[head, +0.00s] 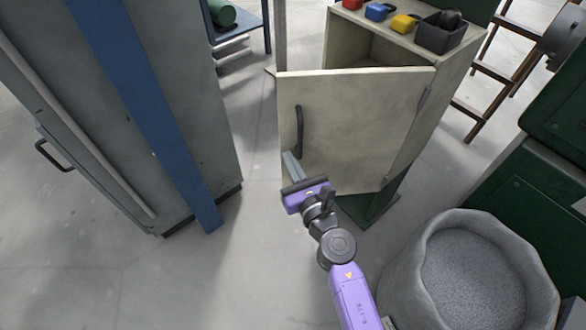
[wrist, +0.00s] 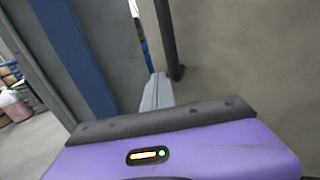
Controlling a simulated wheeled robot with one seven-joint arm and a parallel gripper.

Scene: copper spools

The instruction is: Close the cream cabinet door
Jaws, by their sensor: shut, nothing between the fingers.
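The cream cabinet door (head: 360,125) stands open, swung out toward me, with its hinges on the right and its free edge on the left. Its dark bar handle (head: 299,130) is upright near the free edge. Behind it, the cream cabinet (head: 430,85) shows part of its open inside. My gripper (head: 289,156) is shut and empty, just below the handle at the door's lower left. In the wrist view, the door (wrist: 250,55) fills the right, and the handle's lower end (wrist: 176,70) is close beside my fingertips (wrist: 157,82). I cannot tell whether they touch the door.
A grey locker (head: 190,90) with a blue post (head: 140,95) stands at the left. A grey round bin (head: 400,270) of granules is at lower right, close to my arm. Padlocks and a dark box (head: 440,38) sit on the cabinet top. Floor between locker and door is clear.

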